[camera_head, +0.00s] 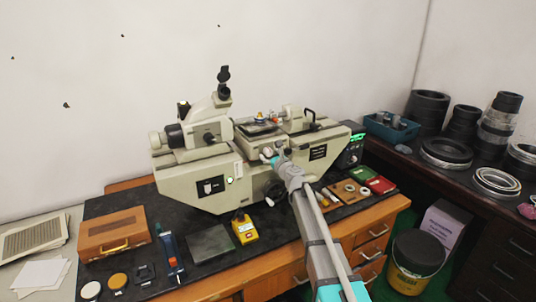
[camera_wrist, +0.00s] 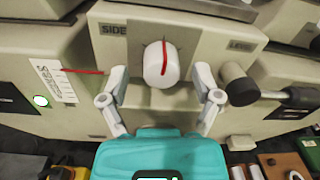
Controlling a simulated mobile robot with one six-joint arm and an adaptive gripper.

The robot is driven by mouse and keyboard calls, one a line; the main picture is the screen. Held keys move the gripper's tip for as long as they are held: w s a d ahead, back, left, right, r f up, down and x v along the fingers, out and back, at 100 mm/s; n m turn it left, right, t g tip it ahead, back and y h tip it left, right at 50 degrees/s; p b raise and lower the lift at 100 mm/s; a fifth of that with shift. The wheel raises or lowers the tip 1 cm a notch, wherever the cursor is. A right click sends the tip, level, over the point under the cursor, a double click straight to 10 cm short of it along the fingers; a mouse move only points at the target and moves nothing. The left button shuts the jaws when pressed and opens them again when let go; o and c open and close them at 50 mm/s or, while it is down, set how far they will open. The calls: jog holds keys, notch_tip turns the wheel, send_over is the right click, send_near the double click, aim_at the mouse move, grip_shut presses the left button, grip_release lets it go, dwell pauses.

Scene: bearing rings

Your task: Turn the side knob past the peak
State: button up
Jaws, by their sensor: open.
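The side knob (camera_wrist: 161,64) is a white round knob with a red line on its face, below a "SIDE" label on the beige machine front. My gripper (camera_wrist: 161,80) is open, with one finger on each side of the knob and a visible gap to both. A white scale (camera_wrist: 54,82) with a red pointer (camera_wrist: 82,71) is left of the knob; the pointer is near the scale's top. In the head view my gripper (camera_head: 271,157) is at the machine's front and the knob is hard to make out.
A dark lever knob (camera_wrist: 238,84) sticks out right of the gripper, near the "LEVEL" label. The machine (camera_head: 200,187) stands on a dark mat. A yellow device (camera_head: 244,229), a grey plate (camera_head: 210,244) and a wooden box (camera_head: 113,234) lie in front and left.

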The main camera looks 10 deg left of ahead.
jog(key=shift+w+a, duration=0.25)
jog(key=shift+w, duration=0.2)
jog(key=c, duration=1.1)
jog(key=shift+a, duration=0.2)
grip_shut()
jog(key=shift+d, duration=0.1)
